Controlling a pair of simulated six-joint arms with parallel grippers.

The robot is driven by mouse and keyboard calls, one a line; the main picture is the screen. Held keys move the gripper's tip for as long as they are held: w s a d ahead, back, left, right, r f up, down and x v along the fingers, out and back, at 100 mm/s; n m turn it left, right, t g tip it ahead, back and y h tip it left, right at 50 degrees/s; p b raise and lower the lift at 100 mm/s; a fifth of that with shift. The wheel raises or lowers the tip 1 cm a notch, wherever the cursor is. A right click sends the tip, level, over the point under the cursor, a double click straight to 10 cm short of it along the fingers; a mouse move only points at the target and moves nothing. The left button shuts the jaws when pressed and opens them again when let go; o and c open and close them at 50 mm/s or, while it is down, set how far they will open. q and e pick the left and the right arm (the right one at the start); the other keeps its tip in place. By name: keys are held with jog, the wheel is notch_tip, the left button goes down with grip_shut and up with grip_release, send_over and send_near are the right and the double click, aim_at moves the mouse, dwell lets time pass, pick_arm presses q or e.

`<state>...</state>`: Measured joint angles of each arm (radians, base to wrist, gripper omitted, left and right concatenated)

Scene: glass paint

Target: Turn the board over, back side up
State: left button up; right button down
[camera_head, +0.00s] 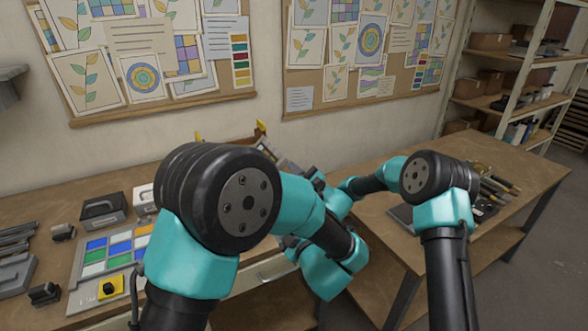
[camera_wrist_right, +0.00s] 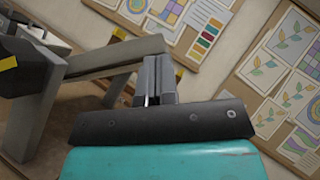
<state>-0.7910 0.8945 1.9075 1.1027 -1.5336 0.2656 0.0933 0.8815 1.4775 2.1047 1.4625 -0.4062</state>
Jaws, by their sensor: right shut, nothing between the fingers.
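My right gripper (camera_head: 272,152) reaches in past my arm links at the middle of the head view. In the right wrist view its fingers (camera_wrist_right: 154,78) are together with nothing between them. My left arm bends across the middle of the head view, and I cannot make out its gripper. A wooden piece with yellow parts (camera_head: 260,128) shows at the back of the left table, mostly behind my arm. I cannot tell whether it is the board or a fixture. No board's face is clearly visible.
The right table (camera_head: 505,160) holds brushes and tools. Grey bars (camera_wrist_right: 110,62) stand close left of my right fingers. Pinboards hang behind.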

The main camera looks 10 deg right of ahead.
pick_arm(q)
jog(key=w+a+f+m+g+h, duration=0.1)
jog(key=a+f+m+g+h, duration=0.2)
jog(key=a+f+m+h, duration=0.4)
jog(key=s+a+f+m+g+h, duration=0.1)
jog(key=s+a+f+m+g, duration=0.1)
jog(key=s+a+f+g, duration=0.4)
jog(key=s+a+f+m+g+h, duration=0.2)
jog(key=s+a+f+g, duration=0.5)
jog(key=s+a+f, duration=0.8)
notch_tip(320, 180, down, 6)
jog(key=shift+a+r+m, duration=0.15)
jog(key=shift+a+m, duration=0.55)
jog(key=shift+a, duration=0.15)
jog(key=shift+s, duration=0.1)
